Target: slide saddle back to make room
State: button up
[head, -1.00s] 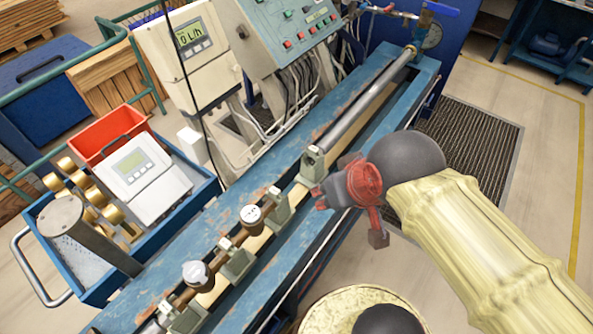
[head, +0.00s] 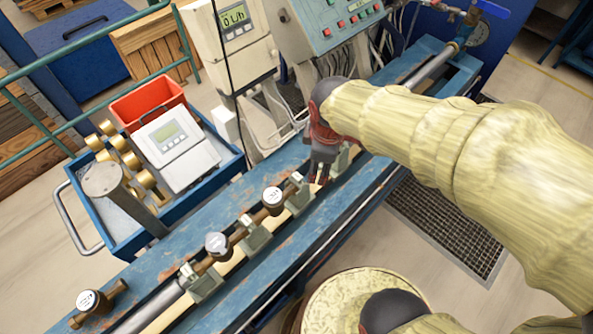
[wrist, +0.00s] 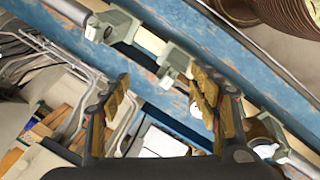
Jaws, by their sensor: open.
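Several grey-green saddles sit along the rail of the blue bench. The saddle at the pipe end (head: 341,158) is partly hidden behind my gripper in the head view; it shows at the upper left in the wrist view (wrist: 108,25). A neighbouring saddle (head: 298,196) stands beside the nearer brown meter (head: 272,199); it appears beyond the gap between my fingers in the wrist view (wrist: 175,63). My gripper (head: 320,178) points down over the rail between these two saddles. Its fingers (wrist: 160,98) are apart with nothing held. Contact with a saddle is not visible.
Another meter (head: 216,243) sits further down the rail, and a loose one (head: 90,300) lies at the bench's near end. A blue cart (head: 140,235) with a red bin (head: 148,103) stands left. Meter cabinets and a control panel (head: 330,20) stand behind the bench.

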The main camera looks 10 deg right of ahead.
aim_at(296, 177)
jog(key=w+a+f+n+p, duration=0.1)
jog(key=f+n, duration=0.2)
jog(key=w+a+f+n+g+p, duration=0.1)
jog(key=a+f+n, duration=0.1)
jog(key=f+n, duration=0.2)
jog(key=w+a+f+n+g+p, duration=0.1)
jog(key=a+f+n, duration=0.1)
jog(key=f+n, duration=0.1)
jog(key=shift+w+f+n+h, duration=0.3)
jog(key=shift+f+h, duration=0.1)
jog(key=shift+f, duration=0.25)
jog(key=shift+a+f+n, duration=0.15)
jog(key=shift+f+n, duration=0.15)
jog(key=shift+f, duration=0.15)
jog(key=shift+w+d+f+b, duration=0.1)
jog(key=shift+d+f+b, duration=0.1)
jog(key=shift+f, duration=1.05)
jog(key=shift+w+d+f+b, duration=0.1)
jog(key=shift+f+b, duration=0.1)
jog(key=shift+f, duration=1.1)
jog(key=shift+d+f+b, duration=0.1)
jog(key=shift+f+b, duration=0.1)
jog(key=shift+f, duration=1.05)
grip_shut()
